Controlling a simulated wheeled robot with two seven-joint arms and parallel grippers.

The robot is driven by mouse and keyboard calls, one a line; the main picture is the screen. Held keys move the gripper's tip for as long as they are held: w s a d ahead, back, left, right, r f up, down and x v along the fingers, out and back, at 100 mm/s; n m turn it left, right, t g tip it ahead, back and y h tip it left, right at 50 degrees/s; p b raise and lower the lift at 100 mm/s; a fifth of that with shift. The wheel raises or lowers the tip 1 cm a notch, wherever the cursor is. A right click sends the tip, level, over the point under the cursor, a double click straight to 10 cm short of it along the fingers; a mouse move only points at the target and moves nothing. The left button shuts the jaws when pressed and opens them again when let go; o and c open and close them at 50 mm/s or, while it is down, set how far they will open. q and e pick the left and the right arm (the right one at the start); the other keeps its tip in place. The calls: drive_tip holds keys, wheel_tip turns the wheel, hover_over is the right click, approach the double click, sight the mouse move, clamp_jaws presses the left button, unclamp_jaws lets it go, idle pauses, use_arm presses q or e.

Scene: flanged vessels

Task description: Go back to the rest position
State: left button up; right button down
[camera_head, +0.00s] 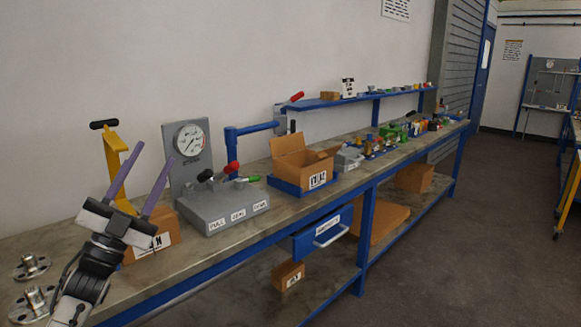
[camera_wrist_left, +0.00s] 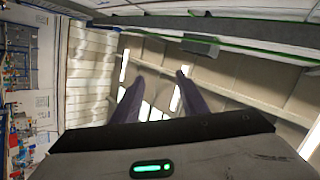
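My left gripper (camera_head: 140,180) is in the lower left of the head view, raised above the near left end of the workbench. Its two purple fingers point up and stand apart with nothing between them. In the left wrist view the fingers (camera_wrist_left: 158,95) are also spread and empty, with the ceiling and walls behind them. Two metal flanged pieces, a far one (camera_head: 31,266) and a near one (camera_head: 34,303), stand on the bench at the far left, left of my arm. My right gripper is not in either view.
A grey control box with levers (camera_head: 225,205), a gauge panel (camera_head: 189,148), a yellow stand (camera_head: 118,165) and a cardboard box (camera_head: 303,165) stand on the workbench (camera_head: 200,262). A blue drawer (camera_head: 322,232) hangs beneath it. The floor at right (camera_head: 450,240) is clear.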

use_arm(q)
drive_tip(key=w+a+f+n+g+y, duration=0.3)
drive_tip(key=w+a+f+n+y, duration=0.15)
drive_tip(key=f+n+y, duration=0.35)
drive_tip(key=w+a+f+n+g+y, duration=0.4)
drive_tip(key=a+f+n+y, duration=0.25)
drive_tip(key=f, duration=0.45)
drive_tip(key=s+d+f+g+h, duration=0.1)
drive_tip(key=s+d+f, duration=0.35)
drive_tip(key=f, duration=0.45)
drive_tip(key=s+d+f+g+h, duration=0.1)
drive_tip(key=s+d+f+g, duration=0.1)
drive_tip(key=s+d+f, duration=0.5)
drive_tip(key=s+d+f+g, duration=0.1)
drive_tip(key=s+d+f, duration=0.2)
drive_tip(key=s+f, duration=0.3)
drive_tip(key=s+d+f+g+h, duration=0.1)
drive_tip(key=s+f, duration=0.6)
drive_tip(key=s, duration=0.9)
drive_tip(key=s+d+f+g+h, duration=0.1)
drive_tip(key=s+d+f+g, duration=0.2)
drive_tip(key=s, duration=0.8)
wheel_tip(320, 180, down, 4)
drive_tip(key=shift+d+r, duration=0.25)
drive_tip(key=shift+d, duration=0.95)
